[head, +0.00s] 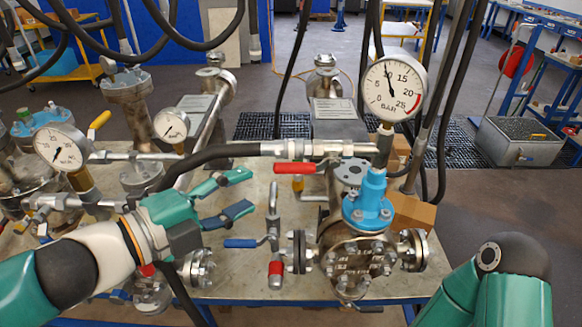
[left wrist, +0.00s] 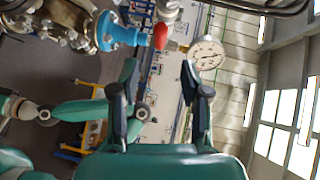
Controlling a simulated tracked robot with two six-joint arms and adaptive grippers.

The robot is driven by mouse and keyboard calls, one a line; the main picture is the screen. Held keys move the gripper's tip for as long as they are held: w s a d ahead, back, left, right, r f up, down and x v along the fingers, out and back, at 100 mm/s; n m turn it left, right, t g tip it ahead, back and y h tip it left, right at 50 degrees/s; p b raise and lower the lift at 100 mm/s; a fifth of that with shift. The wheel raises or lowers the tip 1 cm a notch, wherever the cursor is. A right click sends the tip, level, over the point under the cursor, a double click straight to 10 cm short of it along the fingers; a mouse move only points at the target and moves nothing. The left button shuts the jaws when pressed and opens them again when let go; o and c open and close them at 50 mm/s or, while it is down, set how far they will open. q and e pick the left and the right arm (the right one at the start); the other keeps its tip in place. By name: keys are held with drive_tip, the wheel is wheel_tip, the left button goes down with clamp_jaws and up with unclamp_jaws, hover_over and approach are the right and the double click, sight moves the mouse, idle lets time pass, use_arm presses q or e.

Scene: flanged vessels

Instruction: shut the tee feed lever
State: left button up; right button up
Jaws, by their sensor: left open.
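A red lever (head: 308,167) sits just below the horizontal pipe (head: 325,149) that runs to the big pressure gauge (head: 395,88). It looks roughly in line with that pipe; no label shows that it is the tee feed lever. My left gripper (head: 246,195) is open and empty, to the left of the red lever and apart from it, with its fingers pointing right. In the left wrist view the open fingers (left wrist: 160,78) have the red lever (left wrist: 160,37) beyond them, seen nearly end-on. My right gripper is out of view; only the right arm shows.
A black hose joins the pipe above my left gripper. A blue valve body (head: 368,205) stands on the flanged vessel (head: 357,262). Smaller gauges (head: 62,148) stand at left. Cables hang behind.

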sight(286, 172)
use_arm(q)
drive_tip(key=x, duration=1.1)
drive_tip(key=shift+w+d+b, duration=0.2)
drive_tip(key=shift+d+b, duration=0.15)
drive_tip(key=shift+b, duration=0.05)
drive_tip(key=shift+f, duration=0.1)
clamp_jaws()
